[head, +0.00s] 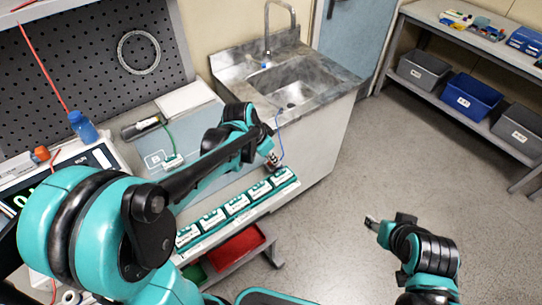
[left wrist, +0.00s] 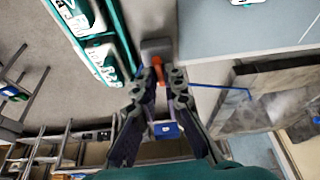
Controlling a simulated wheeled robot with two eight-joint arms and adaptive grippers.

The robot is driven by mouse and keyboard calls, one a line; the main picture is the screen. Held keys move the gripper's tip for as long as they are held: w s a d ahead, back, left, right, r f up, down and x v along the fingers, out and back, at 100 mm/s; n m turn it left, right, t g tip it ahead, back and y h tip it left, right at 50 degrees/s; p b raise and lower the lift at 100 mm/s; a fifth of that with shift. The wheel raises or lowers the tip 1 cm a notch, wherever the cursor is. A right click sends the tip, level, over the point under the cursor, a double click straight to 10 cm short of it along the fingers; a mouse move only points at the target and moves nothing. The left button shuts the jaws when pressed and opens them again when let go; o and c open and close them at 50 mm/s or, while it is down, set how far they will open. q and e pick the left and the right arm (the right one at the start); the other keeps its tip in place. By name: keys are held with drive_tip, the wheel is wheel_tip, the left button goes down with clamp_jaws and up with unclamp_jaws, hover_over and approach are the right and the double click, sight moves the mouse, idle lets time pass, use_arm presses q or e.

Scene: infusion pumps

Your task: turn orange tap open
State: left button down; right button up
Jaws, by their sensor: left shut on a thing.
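The orange tap (left wrist: 157,76) shows as a small orange piece between my left fingertips in the left wrist view. My left gripper (left wrist: 158,82) is shut on it, and the fingers hide part of it. In the head view my left gripper (head: 271,160) is at the right end of the row of pumps, where the tap is mostly hidden. The white and green pumps (head: 237,204) stand in a row on a rail. A thin blue line (left wrist: 220,87) runs right from beside the gripper. My right gripper (head: 372,222) is over the floor, away from the pumps; its jaws are too small to read.
A sink (head: 293,84) with a steel faucet stands behind the pumps. A blue bottle (head: 84,127) stands at the left by a black pegboard (head: 95,55). A red bin (head: 236,247) sits below the rail. Shelves with bins (head: 471,97) stand at right; the floor between is clear.

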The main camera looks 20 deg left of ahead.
use_arm(q)
drive_tip(key=n, duration=0.2)
drive_tip(key=n+y+p, duration=0.1)
drive_tip(key=shift+s+d+r+n+t, duration=0.1)
drive_tip(key=shift+d+n+t, duration=0.1)
drive_tip(key=shift+n+t, duration=0.15)
drive_tip(key=n+y, duration=0.1)
drive_tip(key=n, duration=0.1)
drive_tip(key=n+y+p, duration=0.1)
drive_tip(key=n, duration=0.2)
drive_tip(key=shift+d+n+y, duration=0.15)
drive_tip(key=shift+n+y, duration=0.1)
drive_tip(key=shift+y, duration=0.05)
drive_tip(key=c, duration=1.6)
unclamp_jaws()
drive_tip(key=v, duration=1.1)
drive_tip(key=shift+s+r, duration=0.15)
drive_tip(key=shift+r, duration=0.25)
